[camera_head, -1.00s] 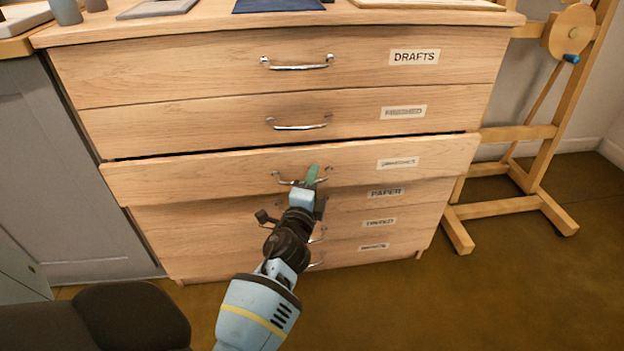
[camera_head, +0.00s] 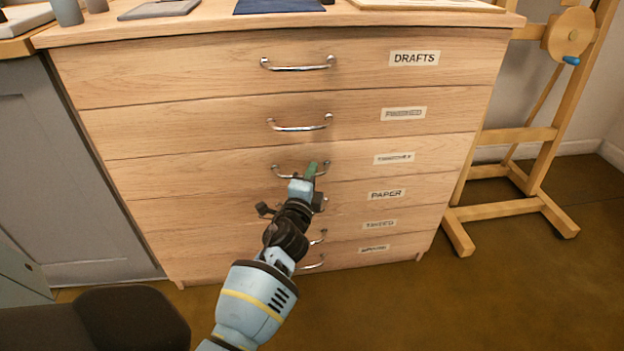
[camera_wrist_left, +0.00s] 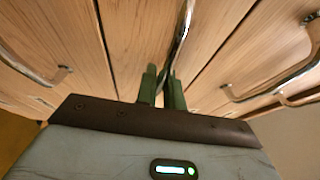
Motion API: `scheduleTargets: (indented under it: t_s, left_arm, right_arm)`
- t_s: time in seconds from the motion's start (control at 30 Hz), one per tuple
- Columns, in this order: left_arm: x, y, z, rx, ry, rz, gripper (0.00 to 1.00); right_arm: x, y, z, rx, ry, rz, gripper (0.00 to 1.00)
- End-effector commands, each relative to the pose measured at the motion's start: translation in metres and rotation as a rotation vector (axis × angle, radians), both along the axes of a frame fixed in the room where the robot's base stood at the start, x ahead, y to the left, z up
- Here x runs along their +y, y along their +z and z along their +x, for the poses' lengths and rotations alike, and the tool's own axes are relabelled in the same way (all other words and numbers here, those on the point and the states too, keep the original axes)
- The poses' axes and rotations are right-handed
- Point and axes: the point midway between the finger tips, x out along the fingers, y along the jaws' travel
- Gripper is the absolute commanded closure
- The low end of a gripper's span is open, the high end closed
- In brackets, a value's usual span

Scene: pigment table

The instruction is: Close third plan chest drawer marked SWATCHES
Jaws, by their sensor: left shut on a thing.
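The third plan chest drawer (camera_head: 220,175) is a wooden front with a chrome bar handle (camera_head: 283,171) and a small label (camera_head: 394,158), too blurred to read. Its front lies flush with the drawers above and below. My left gripper (camera_head: 312,170) is at this handle, its green fingers shut on it. In the left wrist view, the fingers (camera_wrist_left: 162,88) close around the chrome handle (camera_wrist_left: 182,35) close to the drawer front. Part of the handle is hidden behind the fingers. My right gripper is not in view.
The drawers marked DRAFTS (camera_head: 200,72) and PAPER (camera_head: 365,192) are shut, as are the others. A wooden easel (camera_head: 541,134) stands to the right of the chest. A grey cabinet (camera_head: 60,180) stands to the left. The floor (camera_head: 530,290) at the front right is clear.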

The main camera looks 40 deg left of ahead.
Motion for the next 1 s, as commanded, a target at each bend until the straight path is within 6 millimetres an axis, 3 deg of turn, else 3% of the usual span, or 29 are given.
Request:
scheduleTargets:
  t_s: [0.13,0.2,0.33,0.7,1.0]
  left_arm:
    - [0.003,0.003,0.0,-0.005,0.007,0.002,1.0]
    - [0.004,0.004,0.0,-0.005,0.007,0.003,0.84]
    - [0.003,0.003,0.0,-0.004,0.006,0.002,0.69]
    - [0.0,0.002,-0.003,-0.003,0.004,0.001,0.69]
    - [-0.019,-0.002,-0.041,-0.002,0.004,-0.001,0.69]
  right_arm:
    - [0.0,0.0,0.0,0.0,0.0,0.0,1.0]
    - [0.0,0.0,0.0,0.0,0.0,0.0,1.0]
    - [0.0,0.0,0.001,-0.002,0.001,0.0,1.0]
    - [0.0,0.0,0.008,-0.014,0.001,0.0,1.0]
    - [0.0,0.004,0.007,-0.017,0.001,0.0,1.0]
